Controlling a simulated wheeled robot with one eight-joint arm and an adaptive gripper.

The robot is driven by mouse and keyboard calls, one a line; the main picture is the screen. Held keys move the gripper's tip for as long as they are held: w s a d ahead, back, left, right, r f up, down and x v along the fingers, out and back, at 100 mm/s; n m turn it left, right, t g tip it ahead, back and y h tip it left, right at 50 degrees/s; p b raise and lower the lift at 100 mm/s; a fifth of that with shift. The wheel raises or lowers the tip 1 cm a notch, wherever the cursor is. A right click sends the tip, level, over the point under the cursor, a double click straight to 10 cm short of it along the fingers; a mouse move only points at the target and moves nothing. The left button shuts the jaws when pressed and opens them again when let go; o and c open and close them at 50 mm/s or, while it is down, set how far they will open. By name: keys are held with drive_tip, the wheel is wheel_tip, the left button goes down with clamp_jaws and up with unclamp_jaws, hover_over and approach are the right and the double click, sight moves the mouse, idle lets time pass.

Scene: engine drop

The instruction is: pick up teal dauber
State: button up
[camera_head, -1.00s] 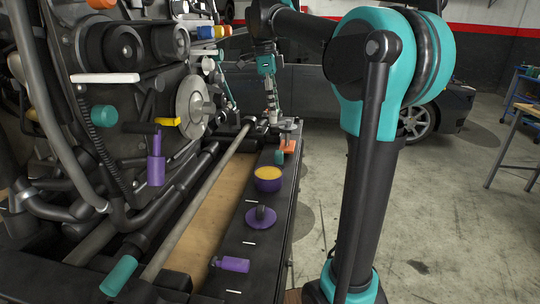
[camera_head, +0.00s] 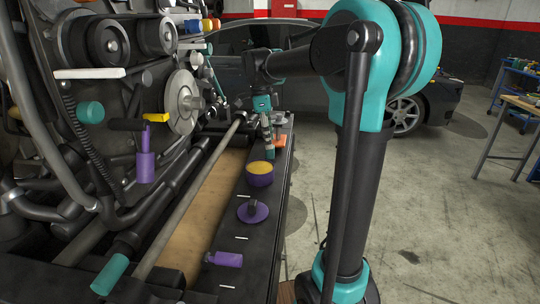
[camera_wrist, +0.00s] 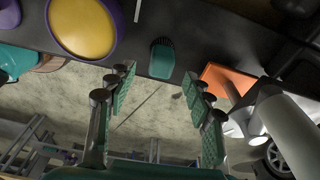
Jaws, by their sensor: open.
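The teal dauber (camera_head: 270,154) stands on the dark ledge beside the engine, between a purple bowl and an orange item. In the wrist view the dauber (camera_wrist: 161,63) has a dark bristled end and lies near the top centre, just beyond the gap between the fingertips. My gripper (camera_head: 267,131) is above the dauber in the head view. In the wrist view my gripper (camera_wrist: 160,77) is open and empty, with one teal-padded finger on each side. I cannot tell the exact height left between fingertips and dauber.
The purple bowl with yellow contents (camera_head: 260,177) stands close to the dauber. The orange item (camera_head: 280,141) is close on the other side. A purple disc tool (camera_head: 252,212) and a purple bottle-like thing (camera_head: 224,259) lie nearer on the ledge (camera_head: 235,240). The engine (camera_head: 120,150) fills the left.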

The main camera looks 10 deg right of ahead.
drive_tip(key=shift+d+f, duration=0.2)
drive_tip(key=shift+f, duration=1.7)
drive_tip(key=shift+c, duration=0.5)
clamp_jaws()
drive_tip(key=shift+r, duration=0.1)
wheel_tip(320, 180, up, 20)
